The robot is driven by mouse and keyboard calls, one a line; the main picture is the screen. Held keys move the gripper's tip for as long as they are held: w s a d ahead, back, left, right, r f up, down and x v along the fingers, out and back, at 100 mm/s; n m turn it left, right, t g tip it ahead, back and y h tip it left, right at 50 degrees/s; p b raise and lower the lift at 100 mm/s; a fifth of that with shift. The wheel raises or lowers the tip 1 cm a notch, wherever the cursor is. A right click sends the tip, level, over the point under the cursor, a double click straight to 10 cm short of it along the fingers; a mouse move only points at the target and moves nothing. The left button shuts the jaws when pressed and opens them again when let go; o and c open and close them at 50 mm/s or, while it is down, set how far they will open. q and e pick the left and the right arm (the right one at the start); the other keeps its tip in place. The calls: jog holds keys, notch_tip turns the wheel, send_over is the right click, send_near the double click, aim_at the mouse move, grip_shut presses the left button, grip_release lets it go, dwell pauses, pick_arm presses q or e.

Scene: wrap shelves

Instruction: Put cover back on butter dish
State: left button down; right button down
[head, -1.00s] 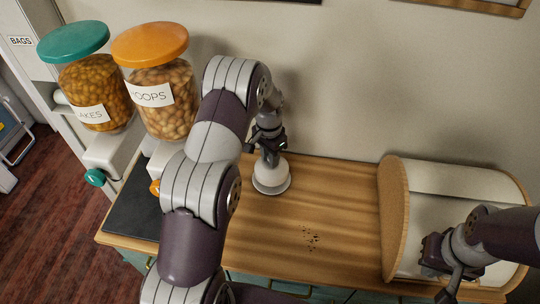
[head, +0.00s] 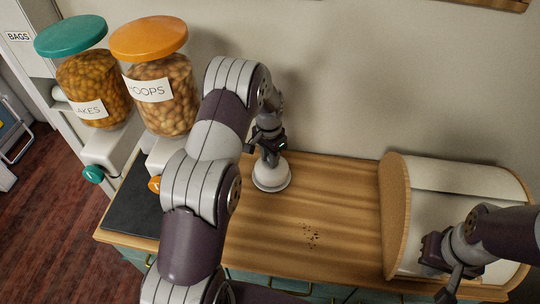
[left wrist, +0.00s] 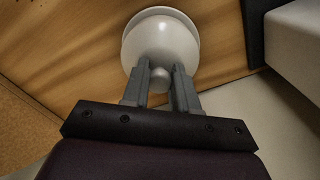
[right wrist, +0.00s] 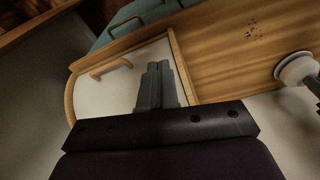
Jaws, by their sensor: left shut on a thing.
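The white domed butter dish cover (head: 271,171) is upright at the back of the wooden counter, with a round pale rim (head: 271,187) beneath it. I cannot tell whether that rim is the dish or the cover's own edge. My left gripper (head: 270,154) points down from above and is shut on the cover's round knob (left wrist: 160,72). The dome also shows in the right wrist view (right wrist: 298,67). My right gripper (right wrist: 155,72) is shut and empty, fingers together, above the bread box at the right.
The bread box (head: 394,215) with a wooden side stands at the right. Two dispenser jars, green-lidded (head: 92,85) and orange-lidded (head: 160,95), stand at the left beside a dark mat (head: 130,205). Crumbs (head: 311,236) lie on the clear middle of the counter.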

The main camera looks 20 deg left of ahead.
pick_arm(q)
jog(key=shift+f, duration=0.35)
dwell(1.0)
jog(key=shift+c, duration=1.6)
grip_release()
jog(key=shift+r+p, duration=2.4)
jog(key=shift+r, duration=1.15)
jog(key=shift+c, duration=0.3)
grip_shut()
